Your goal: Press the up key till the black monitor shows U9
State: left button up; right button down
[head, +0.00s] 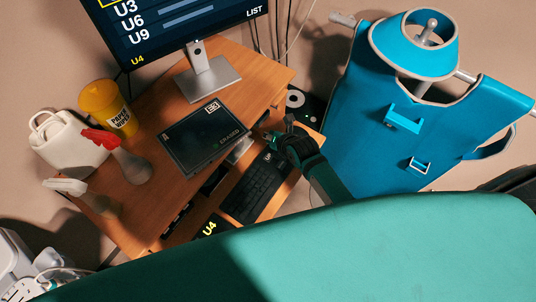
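A large dark monitor (165,32) on a silver stand is cut off by the top edge. It lists U3, U6 and U9, with a yellow U4 below and the word LIST at right. The black keyboard (253,190) lies on a lower shelf of the desk, and a key marked UP (267,157) shows at its far end. My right gripper (274,135) is just above and beyond the UP key. Its fingertips are small and dark, and contact is not visible. My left gripper is not in view.
A dark flat screen (204,137) reading ERASED rests on the wooden desk (255,72). A yellow cup (108,108), a red-topped bottle (128,160) and a white container (68,143) stand at left. A green surface (330,250) fills the foreground.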

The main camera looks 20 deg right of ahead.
jog(key=shift+w+d+f, duration=0.1)
jog(key=shift+w, duration=0.05)
jog(key=b, duration=0.7)
send_over(270, 155)
notch_tip(270, 155, down, 7)
jog(key=shift+f+b, duration=0.5)
jog(key=shift+f, duration=0.35)
dwell(0.6)
jog(key=shift+f, duration=0.45)
